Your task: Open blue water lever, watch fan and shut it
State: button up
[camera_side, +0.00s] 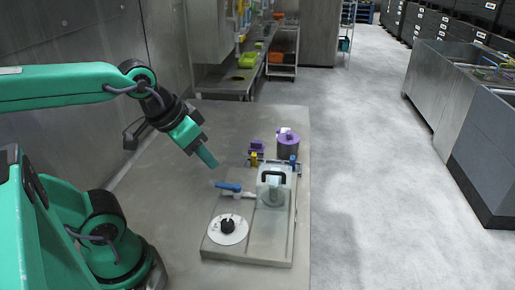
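The blue water lever (228,186) lies roughly level on the left side of the grey panel (247,248), pointing left from a white fitting. A clear box with a black handle (272,178) stands to its right; I cannot make out a fan in it. A white round dial with a black knob (228,227) sits in front of the lever. My gripper (208,158) is above and to the left of the lever, pointing down and right, apart from it. Its fingers are too small to tell whether they are open or shut.
A purple-topped pot (288,142) stands behind the panel, with small yellow and blue fittings (253,156) in front of it. The table (180,200) is bare to the left of the panel. A wall rises on the far left.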

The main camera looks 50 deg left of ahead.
jog(key=shift+w, duration=0.1)
dwell(0.3)
jog(key=n+g, duration=0.6)
jog(key=n, duration=2)
send_near(222, 184)
jog(key=shift+a, duration=0.1)
jog(key=shift+f, duration=0.15)
jog(key=shift+f, duration=3.85)
